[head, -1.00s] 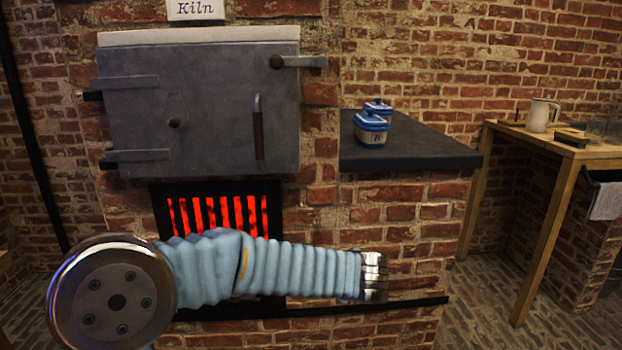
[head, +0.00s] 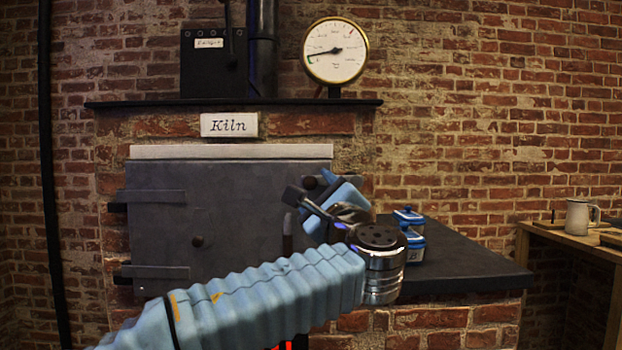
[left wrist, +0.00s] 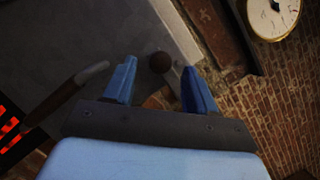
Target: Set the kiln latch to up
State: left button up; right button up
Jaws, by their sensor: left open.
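The kiln latch is a bar on a dark round pivot (head: 310,182) at the door's upper right corner. In the head view my left gripper (head: 322,192) is in front of it and hides most of the bar, so its present angle is unclear there. In the left wrist view the latch pivot (left wrist: 160,62) shows between the two blue fingers of my left gripper (left wrist: 160,75), with a short grey part of the bar beside it. The fingers are apart; I cannot tell whether either touches the bar. The grey kiln door (head: 225,215) is closed. My right gripper is not in view.
The door handle (left wrist: 62,102) is left of the fingers in the left wrist view. A round gauge (head: 336,50) stands on the shelf above.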

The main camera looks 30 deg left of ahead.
aim_at(313, 187)
pick_arm(q)
jog(key=x, duration=0.4)
jog(key=shift+w+a+p, duration=0.1)
jog(key=shift+p, duration=0.25)
grip_shut()
